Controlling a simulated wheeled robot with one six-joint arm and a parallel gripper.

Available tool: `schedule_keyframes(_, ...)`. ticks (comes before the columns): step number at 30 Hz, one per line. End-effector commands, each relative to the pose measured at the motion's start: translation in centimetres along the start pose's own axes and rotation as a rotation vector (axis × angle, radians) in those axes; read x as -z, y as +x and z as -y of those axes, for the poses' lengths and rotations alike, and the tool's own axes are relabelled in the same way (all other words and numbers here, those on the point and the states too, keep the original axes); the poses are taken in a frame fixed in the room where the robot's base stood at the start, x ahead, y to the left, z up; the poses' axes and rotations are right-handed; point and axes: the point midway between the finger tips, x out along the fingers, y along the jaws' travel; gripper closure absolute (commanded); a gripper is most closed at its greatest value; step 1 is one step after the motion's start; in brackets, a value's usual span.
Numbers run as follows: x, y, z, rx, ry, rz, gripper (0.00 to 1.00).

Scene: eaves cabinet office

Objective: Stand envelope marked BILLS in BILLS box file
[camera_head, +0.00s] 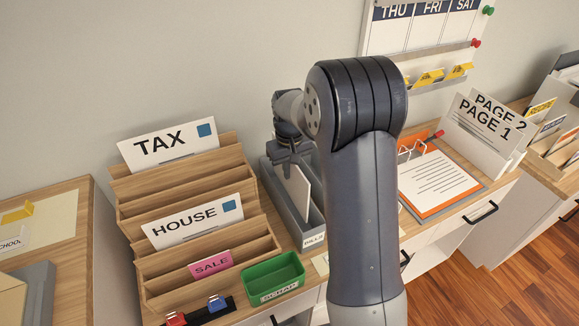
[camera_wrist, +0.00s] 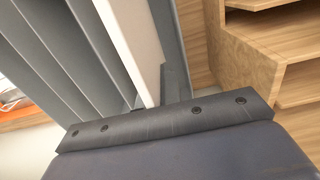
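The grey BILLS box file (camera_head: 313,241) stands on the desk with its label at the front. A white envelope (camera_head: 298,190) is upright and slightly tilted, within the outline of the box file; its marking cannot be read. It also shows in the wrist view (camera_wrist: 130,38), between grey walls of the box file (camera_wrist: 62,75). My gripper (camera_head: 287,158) is above the back of the box file, its fingers (camera_wrist: 158,98) close on both sides of the envelope's edge; it appears shut on it. The envelope's lower edge is hidden, so I cannot tell whether it touches the bottom.
A wooden stepped rack (camera_head: 190,185) left of the box file holds TAX (camera_head: 170,145), HOUSE (camera_head: 193,221) and SALE (camera_head: 210,264) cards. A green SCRAP tray (camera_head: 273,278) stands in front. An orange clipboard (camera_head: 437,183) lies right, beyond my arm.

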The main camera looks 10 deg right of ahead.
Motion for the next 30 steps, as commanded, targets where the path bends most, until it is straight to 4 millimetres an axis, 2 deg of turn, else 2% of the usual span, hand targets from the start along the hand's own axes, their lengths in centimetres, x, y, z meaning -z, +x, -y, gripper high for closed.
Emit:
schedule_keyframes(1,0.0,0.9,0.0,0.0,0.0,0.001,1.0)
schedule_keyframes(15,0.0,5.5,0.0,0.0,0.0,0.001,1.0)
schedule_keyframes(21,0.0,6.6,0.0,0.0,0.0,0.001,1.0)
schedule_keyframes(30,0.0,7.0,0.0,0.0,0.0,0.0,1.0)
